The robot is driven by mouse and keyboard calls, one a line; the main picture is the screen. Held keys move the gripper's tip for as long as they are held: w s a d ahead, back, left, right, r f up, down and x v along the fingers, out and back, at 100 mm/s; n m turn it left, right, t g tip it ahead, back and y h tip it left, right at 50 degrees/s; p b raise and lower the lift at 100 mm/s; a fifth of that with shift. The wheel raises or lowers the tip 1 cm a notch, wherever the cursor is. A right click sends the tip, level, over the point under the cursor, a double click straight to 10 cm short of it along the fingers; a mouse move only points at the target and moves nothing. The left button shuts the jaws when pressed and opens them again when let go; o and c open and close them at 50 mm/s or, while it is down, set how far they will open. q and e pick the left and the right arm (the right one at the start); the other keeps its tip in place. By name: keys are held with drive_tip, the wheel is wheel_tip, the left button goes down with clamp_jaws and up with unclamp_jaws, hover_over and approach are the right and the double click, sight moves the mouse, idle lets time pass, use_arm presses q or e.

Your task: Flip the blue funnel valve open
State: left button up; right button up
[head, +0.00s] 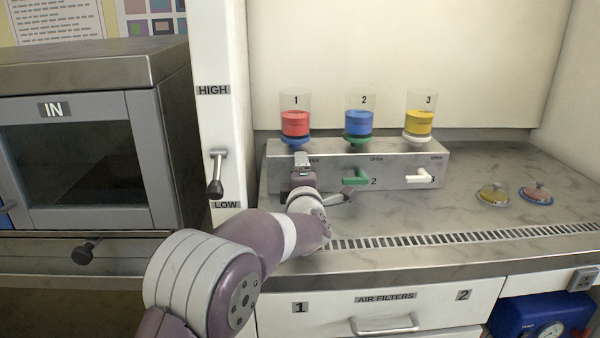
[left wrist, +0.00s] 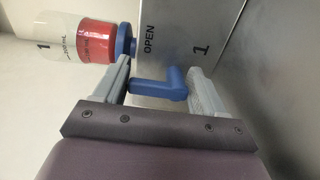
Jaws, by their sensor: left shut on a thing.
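The blue funnel valve (left wrist: 158,86) is an L-shaped blue handle on the front of the metal box. It shows in the left wrist view, beside the "OPEN" and "1" labels, and is hidden behind my gripper in the head view. My left gripper (left wrist: 162,88) is shut on it, with one finger at each end of the handle. In the head view my left gripper (head: 302,163) is at the box front, below funnel 1 (head: 296,122). Funnel 1 holds red contents above a blue base. My right gripper is not in view.
Funnels 2 (head: 359,122) and 3 (head: 419,122) stand on the box, with a green valve (head: 355,177) and a white valve (head: 418,176) below them. Two small round dishes (head: 493,195) (head: 537,193) lie at right. A HIGH/LOW lever (head: 216,175) is at left.

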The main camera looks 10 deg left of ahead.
use_arm(q)
drive_tip(key=shift+f, duration=0.1)
idle(0.3)
drive_tip(key=o, duration=1)
drive_tip(key=shift+c, duration=0.2)
drive_tip(key=shift+s+d, duration=0.1)
drive_tip(key=p+v, duration=0.1)
drive_tip(key=v, duration=1.1)
drive_tip(key=shift+s, duration=0.3)
drive_tip(key=shift+d, duration=0.1)
